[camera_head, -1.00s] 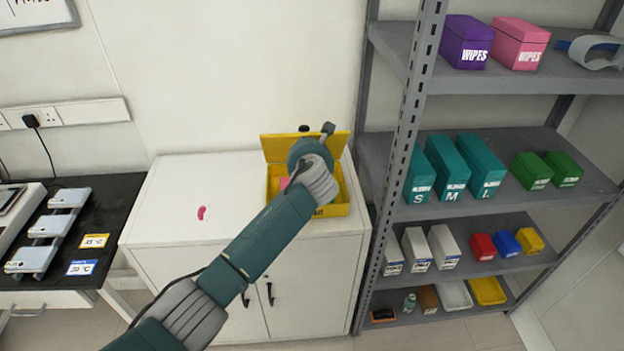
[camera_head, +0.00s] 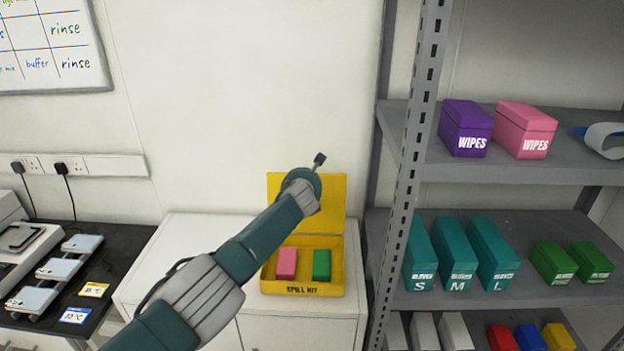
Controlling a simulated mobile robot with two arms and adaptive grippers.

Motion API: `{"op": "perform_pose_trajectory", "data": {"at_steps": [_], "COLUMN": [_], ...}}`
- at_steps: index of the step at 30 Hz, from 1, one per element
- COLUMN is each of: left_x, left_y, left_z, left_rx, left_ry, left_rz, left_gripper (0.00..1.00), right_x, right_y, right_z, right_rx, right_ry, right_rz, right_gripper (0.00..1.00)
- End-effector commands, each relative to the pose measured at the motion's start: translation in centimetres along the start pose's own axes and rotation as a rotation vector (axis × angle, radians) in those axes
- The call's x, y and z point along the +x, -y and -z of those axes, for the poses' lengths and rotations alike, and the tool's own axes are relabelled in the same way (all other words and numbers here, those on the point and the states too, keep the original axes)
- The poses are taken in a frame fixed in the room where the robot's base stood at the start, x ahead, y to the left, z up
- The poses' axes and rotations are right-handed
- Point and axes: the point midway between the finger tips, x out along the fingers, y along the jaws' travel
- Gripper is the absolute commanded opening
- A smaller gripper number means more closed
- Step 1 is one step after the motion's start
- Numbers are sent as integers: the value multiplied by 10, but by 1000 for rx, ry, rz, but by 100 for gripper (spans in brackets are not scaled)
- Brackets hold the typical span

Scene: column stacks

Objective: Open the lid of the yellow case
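The yellow case (camera_head: 303,289), marked as a spill kit, sits on the white cabinet. Its lid (camera_head: 331,208) stands raised and upright at the back. Inside the case lie a pink block (camera_head: 286,264) and a green block (camera_head: 321,265). One of my arms comes in from the lower left, and its gripper (camera_head: 319,160) is above the case, in front of the lid's upper edge. The gripper is small and partly hidden by the wrist, so its finger opening cannot be made out. The other gripper is not in view.
The white cabinet (camera_head: 178,252) has free top surface left of the case. A grey metal shelf rack (camera_head: 397,232) with several boxes stands close on the right. A black bench (camera_head: 108,262) with devices stands at the left.

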Motion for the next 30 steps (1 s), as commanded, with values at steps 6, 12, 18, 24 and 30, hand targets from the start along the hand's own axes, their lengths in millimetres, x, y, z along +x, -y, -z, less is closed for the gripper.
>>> {"op": "perform_pose_trajectory", "data": {"at_steps": [6, 12, 18, 24, 30], "left_x": [0, 0, 0, 0, -5], "left_y": [0, 0, 0, 0, 0], "left_z": [0, 0, 0, 1, 1], "left_rx": [0, 0, 0, 0, -2], "left_ry": [0, 1, 1, 1, 2], "left_rz": [0, 0, 0, 1, 1], "left_gripper": [0, 0, 0, 0, 0], "right_x": [-1, -2, -2, -1, -1], "right_y": [21, 18, 12, 7, 9], "right_z": [4, 1, -5, -6, -4], "right_rx": [4, 2, 0, 1, 1], "right_ry": [-4, 0, 8, 9, 6], "right_rz": [23, 21, 14, 8, 11], "right_gripper": [45, 45, 45, 45, 45]}}
